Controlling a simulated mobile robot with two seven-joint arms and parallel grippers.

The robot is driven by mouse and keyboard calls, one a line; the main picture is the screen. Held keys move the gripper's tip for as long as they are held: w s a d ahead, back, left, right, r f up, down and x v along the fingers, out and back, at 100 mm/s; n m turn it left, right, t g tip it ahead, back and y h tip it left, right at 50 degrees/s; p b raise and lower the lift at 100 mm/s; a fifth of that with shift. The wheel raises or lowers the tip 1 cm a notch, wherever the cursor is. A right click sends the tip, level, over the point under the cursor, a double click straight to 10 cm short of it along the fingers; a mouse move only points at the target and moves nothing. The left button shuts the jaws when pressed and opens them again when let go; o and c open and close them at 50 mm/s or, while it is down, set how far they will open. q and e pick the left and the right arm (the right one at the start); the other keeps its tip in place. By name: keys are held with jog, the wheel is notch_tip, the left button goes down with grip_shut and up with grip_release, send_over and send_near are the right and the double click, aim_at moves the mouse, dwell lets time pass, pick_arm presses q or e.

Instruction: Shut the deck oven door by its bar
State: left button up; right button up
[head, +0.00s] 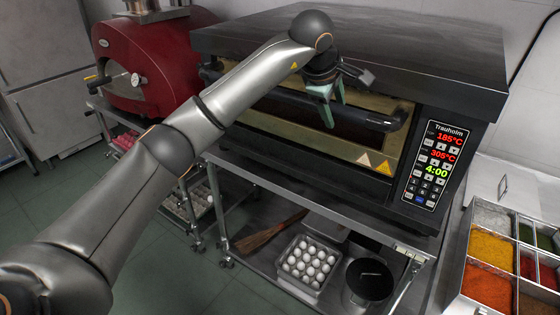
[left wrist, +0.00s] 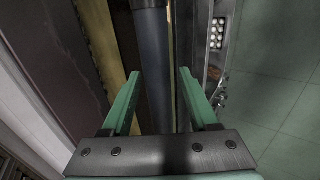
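The deck oven (head: 340,45) is a wide dark box with a brass-coloured front. Its dark round bar (head: 375,121) runs across the front, with a dark band below it. How far the door stands open is hard to tell. My left gripper (head: 334,112) is in front of the bar, its green fingers apart and pointing down at it. In the left wrist view the bar (left wrist: 152,60) runs lengthwise between the open fingers in the picture; contact cannot be seen. My left arm hides the left part of the oven front. My right gripper is out of view.
A control panel (head: 435,163) is right of the door. A red oven (head: 150,58) stands at the left. Below are a crate of eggs (head: 308,262) and a dark pot (head: 368,283). Ingredient bins (head: 490,248) stand at the lower right.

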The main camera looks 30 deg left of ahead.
pick_arm(q)
jog(key=v, duration=0.8)
jog(key=shift+s+r, duration=0.15)
jog(key=shift+r, duration=0.1)
